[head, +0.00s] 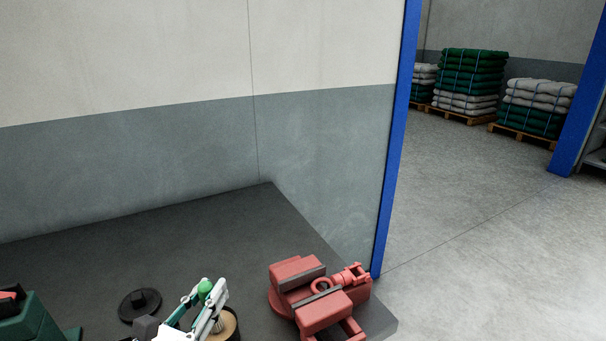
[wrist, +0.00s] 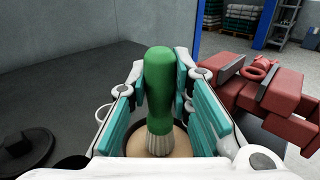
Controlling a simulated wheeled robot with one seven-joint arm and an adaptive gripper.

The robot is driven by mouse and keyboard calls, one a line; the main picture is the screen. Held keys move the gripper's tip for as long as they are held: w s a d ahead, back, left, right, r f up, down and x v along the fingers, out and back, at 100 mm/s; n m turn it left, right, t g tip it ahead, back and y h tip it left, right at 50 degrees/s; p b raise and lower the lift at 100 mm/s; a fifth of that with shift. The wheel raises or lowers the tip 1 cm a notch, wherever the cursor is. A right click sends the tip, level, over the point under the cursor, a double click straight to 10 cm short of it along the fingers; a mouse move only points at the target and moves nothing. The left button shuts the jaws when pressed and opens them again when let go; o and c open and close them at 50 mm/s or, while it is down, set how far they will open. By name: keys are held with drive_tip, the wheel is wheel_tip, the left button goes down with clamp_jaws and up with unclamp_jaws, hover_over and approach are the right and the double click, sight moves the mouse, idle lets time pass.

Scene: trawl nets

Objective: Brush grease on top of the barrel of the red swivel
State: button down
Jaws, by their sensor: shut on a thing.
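My gripper (head: 207,303) is shut on a brush with a green handle (wrist: 160,82); the handle's top (head: 205,287) also shows in the head view. The brush is upright, with pale bristles (wrist: 160,143) pointing down. They are at or just over the tan grease in a round pot (head: 238,326); I cannot tell whether they touch. To the right, a red vise (head: 325,313) stands at the bench edge. A red ring-ended part, seemingly the red swivel (head: 350,276), sits at its jaws, with its ring (wrist: 252,72) near my gripper's right side. Its barrel is not clearly distinguishable from the vise.
A black disc with a raised block (head: 139,304) lies on the dark bench (head: 215,225), left of the pot. A green fixture with a red part (head: 28,320) is at lower left. The wall closes off the back; the bench behind the pot is clear.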

drive_tip(key=shift+f, duration=0.45)
idle(1.4)
drive_tip(key=shift+r+p, duration=2.5)
drive_tip(key=shift+r, duration=1.15)
drive_tip(key=shift+w, duration=0.1)
